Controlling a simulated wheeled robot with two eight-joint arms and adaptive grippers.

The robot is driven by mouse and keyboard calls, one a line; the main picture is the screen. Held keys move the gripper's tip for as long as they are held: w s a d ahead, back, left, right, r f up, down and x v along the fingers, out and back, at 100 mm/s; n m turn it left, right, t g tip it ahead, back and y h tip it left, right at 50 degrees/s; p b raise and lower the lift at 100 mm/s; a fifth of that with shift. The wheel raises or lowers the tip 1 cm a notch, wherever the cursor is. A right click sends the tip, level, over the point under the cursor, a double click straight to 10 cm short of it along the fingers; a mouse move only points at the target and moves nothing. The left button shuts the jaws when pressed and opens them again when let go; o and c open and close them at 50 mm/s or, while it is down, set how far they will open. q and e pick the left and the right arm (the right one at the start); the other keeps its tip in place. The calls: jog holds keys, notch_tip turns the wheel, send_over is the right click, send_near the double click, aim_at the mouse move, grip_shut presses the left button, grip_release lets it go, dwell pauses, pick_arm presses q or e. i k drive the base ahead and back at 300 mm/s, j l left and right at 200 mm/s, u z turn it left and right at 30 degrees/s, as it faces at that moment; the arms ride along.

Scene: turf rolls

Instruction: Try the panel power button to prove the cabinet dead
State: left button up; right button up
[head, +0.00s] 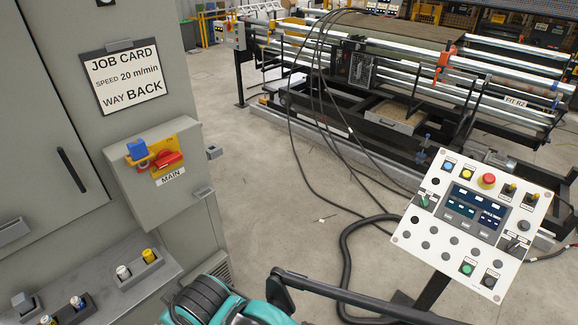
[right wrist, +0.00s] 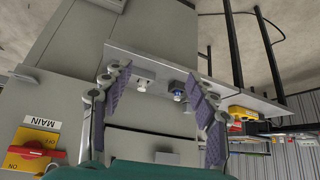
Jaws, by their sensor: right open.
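The white control panel (head: 478,222) stands on a post at the right of the head view. It has a dark display with pale blue tiles, a red mushroom button (head: 488,181), a green button (head: 467,268) and a black one (head: 489,281); their labels are too small to read. The grey cabinet (head: 150,75) fills the left. Its MAIN switch (head: 168,160) has a red handle on a yellow plate, with a blue piece at its upper left. My right gripper (right wrist: 161,90) is open and empty in the right wrist view, with the MAIN switch beyond to its left. My left gripper is not seen.
A job card (head: 124,77) hangs on the cabinet. A ledge (head: 150,280) below holds several small coloured items. Black cables (head: 345,250) run across the floor to the roller machine (head: 400,90) behind. Open grey floor (head: 265,200) lies between cabinet and panel.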

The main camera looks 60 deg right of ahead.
aim_at(466, 175)
jog(key=z, duration=3.45)
